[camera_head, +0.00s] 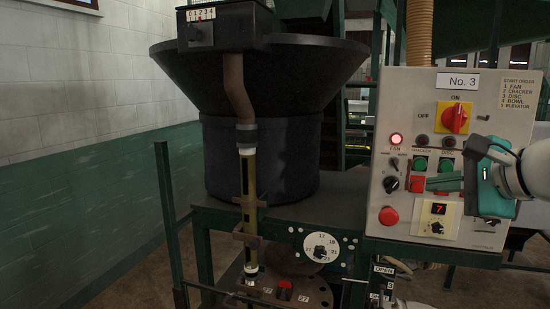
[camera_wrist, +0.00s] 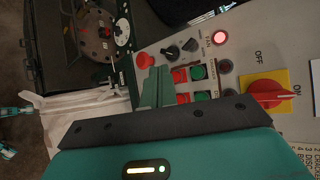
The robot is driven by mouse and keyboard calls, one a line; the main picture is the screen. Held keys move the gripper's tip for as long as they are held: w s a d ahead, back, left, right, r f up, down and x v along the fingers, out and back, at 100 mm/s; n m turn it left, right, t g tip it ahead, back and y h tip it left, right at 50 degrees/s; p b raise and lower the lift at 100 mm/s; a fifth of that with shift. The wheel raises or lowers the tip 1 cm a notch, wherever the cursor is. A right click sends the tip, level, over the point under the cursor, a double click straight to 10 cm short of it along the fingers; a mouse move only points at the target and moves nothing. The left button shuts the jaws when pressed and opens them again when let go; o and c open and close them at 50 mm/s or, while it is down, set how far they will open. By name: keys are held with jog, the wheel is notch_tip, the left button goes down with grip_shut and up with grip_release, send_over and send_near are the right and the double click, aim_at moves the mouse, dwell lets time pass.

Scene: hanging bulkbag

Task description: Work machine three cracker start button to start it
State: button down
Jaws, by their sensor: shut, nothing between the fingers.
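The No. 3 control panel (camera_head: 385,232) fills the right of the head view. Its cracker column has a green button (camera_head: 420,163), the start button by its colour, above a red button (camera_head: 417,184). In the wrist view the panel appears turned, with the green cracker button (camera_wrist: 198,72) beside the red one (camera_wrist: 180,76). The cracker lamp (camera_head: 421,140) looks dark. My gripper (camera_head: 430,184) is shut and empty, its tips at the red button's right edge and below the green button in the picture. I cannot tell whether they touch the panel.
The fan lamp (camera_head: 396,139) glows. A red rotary switch (camera_head: 455,117) on a yellow plate sits above, at ON. A black selector knob (camera_head: 391,185) and a red round button (camera_head: 388,216) are at left. A digital display (camera_head: 438,209) sits below my fingers.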

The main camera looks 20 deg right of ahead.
jog(key=shift+w+d, duration=0.8)
jog(key=shift+w, duration=0.4)
jog(key=shift+w+d, duration=0.85)
jog(key=shift+w, duration=0.4)
jog(key=shift+w+d, duration=0.8)
jog(key=shift+w, duration=0.4)
jog(key=shift+w, duration=0.1)
jog(key=shift+w+d, duration=0.2)
jog(key=shift+w, duration=0.05)
jog(key=shift+w+d, duration=0.3)
jog(key=shift+w, duration=0.05)
jog(key=shift+s+a, duration=0.1)
jog(key=shift+s+a+f, duration=0.1)
jog(key=shift+s+a, duration=0.3)
jog(key=shift+s, duration=0.2)
jog(key=shift+s, duration=0.1)
jog(key=shift+s+a, duration=0.7)
jog(key=shift+s, duration=0.3)
jog(key=shift+s+a, duration=0.7)
jog(key=shift+s, duration=0.25)
